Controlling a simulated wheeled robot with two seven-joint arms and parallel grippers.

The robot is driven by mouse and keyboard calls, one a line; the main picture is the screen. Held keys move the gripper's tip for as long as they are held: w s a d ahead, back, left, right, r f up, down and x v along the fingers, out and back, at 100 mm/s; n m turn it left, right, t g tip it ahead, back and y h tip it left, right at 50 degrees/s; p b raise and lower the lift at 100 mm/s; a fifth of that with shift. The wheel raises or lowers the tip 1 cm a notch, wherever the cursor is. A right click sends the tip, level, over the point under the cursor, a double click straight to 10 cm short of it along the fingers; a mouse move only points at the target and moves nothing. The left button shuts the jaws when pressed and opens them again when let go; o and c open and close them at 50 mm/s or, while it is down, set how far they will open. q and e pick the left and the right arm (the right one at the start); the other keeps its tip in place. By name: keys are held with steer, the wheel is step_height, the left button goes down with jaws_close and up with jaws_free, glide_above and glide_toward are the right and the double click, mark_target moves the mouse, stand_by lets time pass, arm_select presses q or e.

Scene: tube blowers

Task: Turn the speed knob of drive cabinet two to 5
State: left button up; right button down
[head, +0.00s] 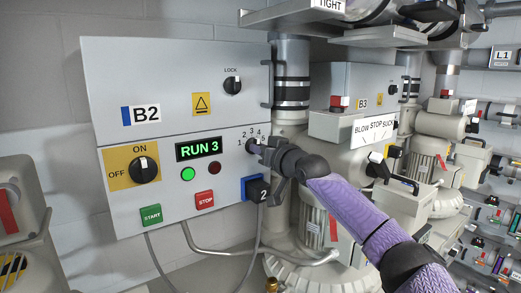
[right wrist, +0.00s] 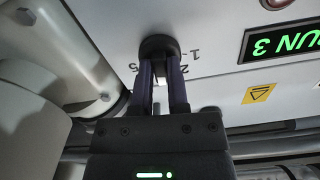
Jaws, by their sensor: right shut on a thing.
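The speed knob (head: 252,145), small and black, sits at the cabinet's right under a scale marked 1 to 5. My right gripper (head: 262,151) is shut on the knob from the front right. In the right wrist view the dark round knob (right wrist: 157,44) sits between the fingertips. My left gripper is not in view.
An ON/OFF switch (head: 145,169), green START button (head: 151,215), red STOP button (head: 205,201) and LOCK knob (head: 232,86) share the cabinet front. The green lamp (head: 187,174) is lit. A second cabinet marked B3 (head: 355,80) and pipework stand to the right.

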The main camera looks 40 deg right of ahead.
steer(key=m, duration=1.2)
steer(key=shift+m, duration=0.3)
stand_by(0.4)
steer(key=c, duration=0.6)
jaws_free()
steer(key=shift+s+f, duration=0.15)
steer(key=shift+s, duration=0.05)
steer(key=s+b, duration=0.2)
steer(key=s, duration=0.1)
steer(key=s+b, duration=0.2)
steer(key=s, duration=0.1)
steer(key=s+a+b, duration=0.1)
steer(key=s+b, duration=0.1)
steer(key=s, duration=0.1)
steer(key=shift+s, duration=0.25)
